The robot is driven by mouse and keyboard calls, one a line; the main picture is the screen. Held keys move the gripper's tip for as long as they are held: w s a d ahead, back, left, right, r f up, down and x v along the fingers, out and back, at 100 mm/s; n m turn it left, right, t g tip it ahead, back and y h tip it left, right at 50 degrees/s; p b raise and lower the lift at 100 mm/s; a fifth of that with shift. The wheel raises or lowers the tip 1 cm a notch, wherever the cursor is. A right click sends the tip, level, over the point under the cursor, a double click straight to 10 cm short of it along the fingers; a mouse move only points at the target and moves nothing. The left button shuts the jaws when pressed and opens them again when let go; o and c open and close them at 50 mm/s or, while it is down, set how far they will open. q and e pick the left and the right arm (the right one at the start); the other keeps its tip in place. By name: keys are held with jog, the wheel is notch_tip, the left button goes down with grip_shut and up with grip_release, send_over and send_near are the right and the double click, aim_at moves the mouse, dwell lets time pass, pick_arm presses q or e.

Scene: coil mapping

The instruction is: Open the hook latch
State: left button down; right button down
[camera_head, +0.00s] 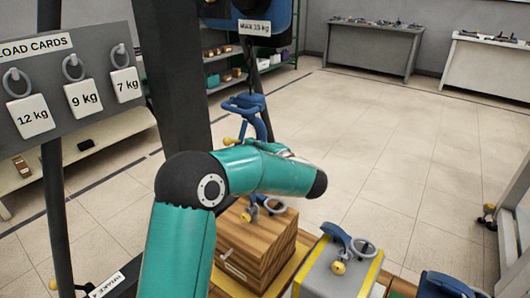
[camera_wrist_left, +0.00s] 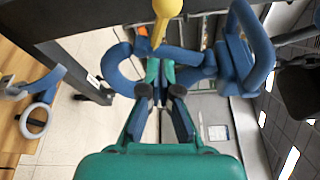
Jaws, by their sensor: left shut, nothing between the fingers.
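The blue hook (camera_head: 244,104) hangs in the middle of the head view, above the wooden block. In the left wrist view the curved blue hook (camera_wrist_left: 120,70) fills the upper middle, with a yellow latch knob (camera_wrist_left: 166,14) at the top edge. A yellow knob (camera_head: 232,141) also shows below the hook in the head view. My left gripper (camera_wrist_left: 160,76) has its teal fingertips close together, empty, at the hook's blue parts just below the yellow knob; contact is unclear. In the head view my forearm hides most of it. My right gripper is not in view.
A wooden block (camera_head: 258,250) with a ring and a grey block (camera_head: 338,272) with yellow edges stand below. A dark post (camera_head: 178,75) rises left of the hook, beside a board of load cards (camera_head: 70,85). Open floor lies to the right.

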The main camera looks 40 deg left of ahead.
aim_at(235, 141)
pick_arm(q)
jog(key=shift+s+a+r, duration=0.15)
jog(key=shift+s+a, duration=0.05)
jog(key=shift+s, duration=0.35)
jog(key=shift+s+a+r, duration=0.1)
jog(key=shift+s+a, duration=0.05)
jog(key=shift+s, duration=0.35)
jog(key=shift+s+a+r, duration=0.15)
jog(key=shift+s+a, duration=0.05)
jog(key=shift+s, duration=0.35)
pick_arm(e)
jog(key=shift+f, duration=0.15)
pick_arm(q)
jog(key=shift+d, duration=0.1)
